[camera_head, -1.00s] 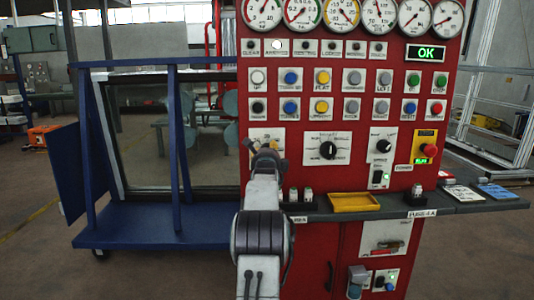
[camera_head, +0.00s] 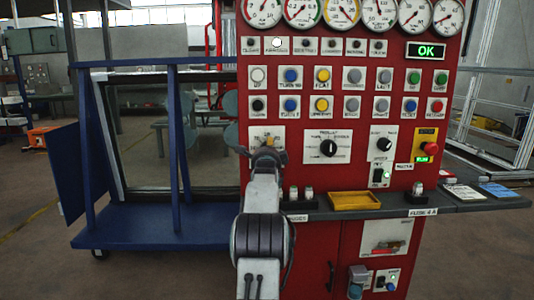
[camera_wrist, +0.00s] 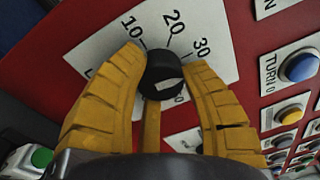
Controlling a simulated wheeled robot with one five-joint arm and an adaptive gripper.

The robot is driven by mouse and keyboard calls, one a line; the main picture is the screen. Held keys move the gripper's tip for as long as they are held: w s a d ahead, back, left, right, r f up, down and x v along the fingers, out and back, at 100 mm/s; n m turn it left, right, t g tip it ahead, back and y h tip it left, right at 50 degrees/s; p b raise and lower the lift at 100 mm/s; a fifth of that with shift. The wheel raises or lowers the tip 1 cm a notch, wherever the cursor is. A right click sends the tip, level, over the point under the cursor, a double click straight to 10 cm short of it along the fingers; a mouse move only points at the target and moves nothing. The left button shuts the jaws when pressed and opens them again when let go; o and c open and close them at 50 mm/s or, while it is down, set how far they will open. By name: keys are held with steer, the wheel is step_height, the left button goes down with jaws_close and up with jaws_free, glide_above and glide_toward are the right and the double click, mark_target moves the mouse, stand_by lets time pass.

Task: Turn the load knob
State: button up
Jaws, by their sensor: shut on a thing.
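The load knob is a small black round knob (camera_wrist: 161,75) on a white plate marked 10, 20 and 30 in the wrist view. A pale pointer mark on it faces the lower right. My gripper (camera_wrist: 163,78) has its yellow fingers on either side of the knob, shut on it. In the head view my gripper (camera_head: 267,150) is at the white dial plate (camera_head: 258,131) at the panel's lower left and hides the knob there.
The red panel (camera_head: 306,172) carries several buttons and gauges. A larger black selector (camera_head: 328,148) is just right of my gripper. A shelf with a yellow tray (camera_head: 354,200) juts out below. A blue cart (camera_head: 150,222) stands at the left.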

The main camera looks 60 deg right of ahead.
steer(key=shift+r+n, duration=0.1)
steer(key=shift+n, duration=1.1)
steer(key=o, duration=1.2)
steer(key=shift+v, duration=6)
steer(key=shift+o, duration=0.3)
steer(key=shift+w, duration=0.1)
